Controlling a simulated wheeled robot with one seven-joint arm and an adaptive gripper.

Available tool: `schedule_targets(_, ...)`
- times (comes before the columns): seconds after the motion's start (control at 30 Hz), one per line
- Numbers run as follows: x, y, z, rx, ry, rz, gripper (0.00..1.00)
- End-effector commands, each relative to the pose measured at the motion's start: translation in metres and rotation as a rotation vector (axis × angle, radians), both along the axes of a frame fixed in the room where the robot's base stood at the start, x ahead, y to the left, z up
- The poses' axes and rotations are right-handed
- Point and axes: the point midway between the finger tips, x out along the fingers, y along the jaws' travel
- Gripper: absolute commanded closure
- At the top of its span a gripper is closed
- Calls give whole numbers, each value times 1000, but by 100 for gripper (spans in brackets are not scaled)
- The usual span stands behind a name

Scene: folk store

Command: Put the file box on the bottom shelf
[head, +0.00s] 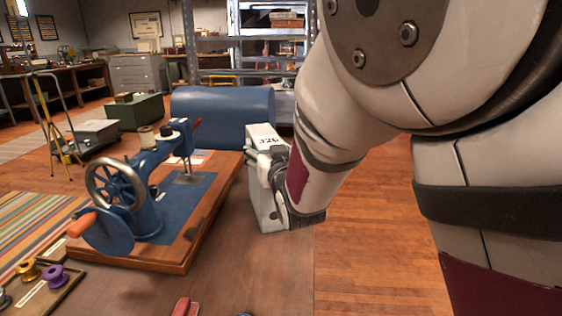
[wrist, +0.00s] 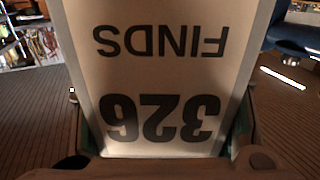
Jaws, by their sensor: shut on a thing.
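The file box (head: 264,207) is a narrow grey box with a pale labelled face marked 326. It stands roughly upright by the right edge of the table, beside the sewing machine. I cannot tell whether its base touches the table. My gripper (head: 272,178) is shut on it near its upper part, and my forearm hides its right side. In the wrist view the box face (wrist: 160,75) reads FINDS 326 upside down, with a finger at each side. A metal shelf rack (head: 233,42) stands behind; its lowest level is largely hidden.
A blue sewing machine (head: 145,200) on a wooden base takes up the table's middle. A blue rounded cover (head: 222,112) is behind it. Thread spools (head: 53,275) lie in a tray at the front left. Wooden floor (head: 365,245) is open right of the table.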

Motion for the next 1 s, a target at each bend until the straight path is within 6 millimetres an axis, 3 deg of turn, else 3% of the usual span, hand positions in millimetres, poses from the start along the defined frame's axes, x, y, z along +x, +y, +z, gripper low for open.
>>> schedule_targets(0.57, 0, 0, 42, 5, -9, 0, 99)
schedule_targets(1.0, -40, -27, 44, 5, -6, -2, 99)
